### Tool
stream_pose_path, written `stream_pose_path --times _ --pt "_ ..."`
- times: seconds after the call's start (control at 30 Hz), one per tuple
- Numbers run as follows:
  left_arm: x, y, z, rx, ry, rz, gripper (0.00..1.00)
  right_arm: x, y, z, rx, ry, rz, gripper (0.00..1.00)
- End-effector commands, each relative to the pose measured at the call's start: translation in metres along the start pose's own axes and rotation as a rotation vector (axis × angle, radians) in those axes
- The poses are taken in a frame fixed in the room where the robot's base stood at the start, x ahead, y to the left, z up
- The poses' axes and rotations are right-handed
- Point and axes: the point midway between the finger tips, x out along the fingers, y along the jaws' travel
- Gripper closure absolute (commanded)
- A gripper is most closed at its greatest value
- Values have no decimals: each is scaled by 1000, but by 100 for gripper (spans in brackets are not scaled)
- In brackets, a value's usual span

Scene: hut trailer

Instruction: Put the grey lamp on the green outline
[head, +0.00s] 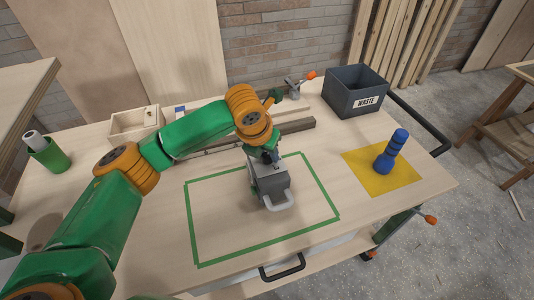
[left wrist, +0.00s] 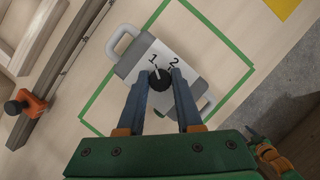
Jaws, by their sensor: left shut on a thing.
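The grey lamp (head: 272,188), a boxy body with a pale loop handle, is inside the green outline (head: 190,225), near its far middle part. The outline is a taped rectangle on the bench. My left gripper (head: 270,158) reaches down onto the lamp's top. In the left wrist view the lamp (left wrist: 140,52) shows a pale face marked 1 and 2, and my left gripper (left wrist: 160,77) is shut on its black knob.
A dark waste bin (head: 352,95), wooden strips (head: 298,126) and a shallow wooden box (head: 133,127) lie along the back. A green cup (head: 50,156) stands at the left.

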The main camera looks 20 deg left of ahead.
Motion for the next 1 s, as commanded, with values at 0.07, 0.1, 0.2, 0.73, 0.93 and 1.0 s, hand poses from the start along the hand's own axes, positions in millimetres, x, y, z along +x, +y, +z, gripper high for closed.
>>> stream_pose_path --times 0.07,0.1,0.2,0.73,0.93,1.0 --pt "6 0 -2 -1 0 0 100 -5 0 0 0 0 0 50" --pt "9 0 -4 -1 -1 -1 100 -5 0 0 0 0 0 50" --pt "11 0 -5 -1 -2 -1 100 -4 0 0 0 0 0 50" --pt "13 0 -6 -1 -1 -1 36 -4 0 0 0 0 0 50" --pt "-2 0 -3 -1 -5 -1 36 -3 0 0 0 0 -1 50" --pt "-20 0 -4 0 -7 0 36 -3 0 0 0 0 -1 50"
